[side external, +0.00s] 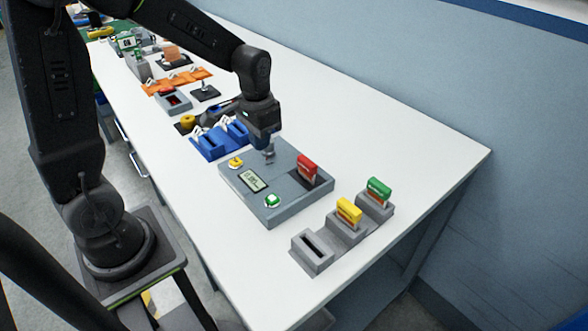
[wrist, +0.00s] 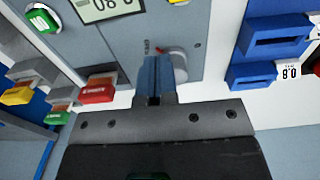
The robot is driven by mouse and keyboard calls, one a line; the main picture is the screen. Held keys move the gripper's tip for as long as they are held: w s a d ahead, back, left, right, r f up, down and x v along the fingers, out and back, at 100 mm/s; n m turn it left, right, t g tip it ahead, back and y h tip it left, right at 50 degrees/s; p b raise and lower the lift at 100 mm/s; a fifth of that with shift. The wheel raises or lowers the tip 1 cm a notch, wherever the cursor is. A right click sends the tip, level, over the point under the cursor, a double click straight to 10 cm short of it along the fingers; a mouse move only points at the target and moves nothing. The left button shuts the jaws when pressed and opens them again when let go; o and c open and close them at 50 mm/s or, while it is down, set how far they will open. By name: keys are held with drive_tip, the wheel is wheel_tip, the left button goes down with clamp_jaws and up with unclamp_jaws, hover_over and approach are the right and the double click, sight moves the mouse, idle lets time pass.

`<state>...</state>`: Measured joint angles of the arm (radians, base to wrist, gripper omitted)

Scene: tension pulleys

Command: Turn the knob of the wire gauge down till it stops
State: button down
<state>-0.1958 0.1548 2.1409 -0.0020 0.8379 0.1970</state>
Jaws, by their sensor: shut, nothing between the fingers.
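The grey box (side external: 258,205) with a small display (side external: 254,180) stands on the white table; I take it for the wire gauge. A small grey knob (side external: 270,157) sits near its far edge; in the wrist view the knob (wrist: 178,62) shows a red mark beside it. My gripper (side external: 263,145) points down at the knob. In the wrist view its blue fingers (wrist: 154,66) are together and empty, right beside the knob and overlapping part of it. I cannot tell whether they touch it. The display's digits (wrist: 110,5) are upside down and partly cut off.
A red block (side external: 307,166), a yellow button (side external: 236,162) and a green button (side external: 272,200) are on the box. A grey stepped holder (side external: 312,252) with yellow and green blocks stands to the right. Blue holders (side external: 210,144) stand close behind.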

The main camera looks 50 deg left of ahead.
drive_tip(key=shift+s+a+f, duration=0.2)
drive_tip(key=shift+a+f, duration=0.45)
drive_tip(key=shift+a, duration=0.55)
drive_tip(key=shift+w+a, duration=0.1)
drive_tip(key=shift+s+a, duration=0.15)
drive_tip(key=shift+s, duration=0.1)
idle(0.4)
drive_tip(key=shift+s, duration=0.1)
wheel_tip(320, 180, up, 6)
drive_tip(key=shift+r, duration=0.15)
idle(0.3)
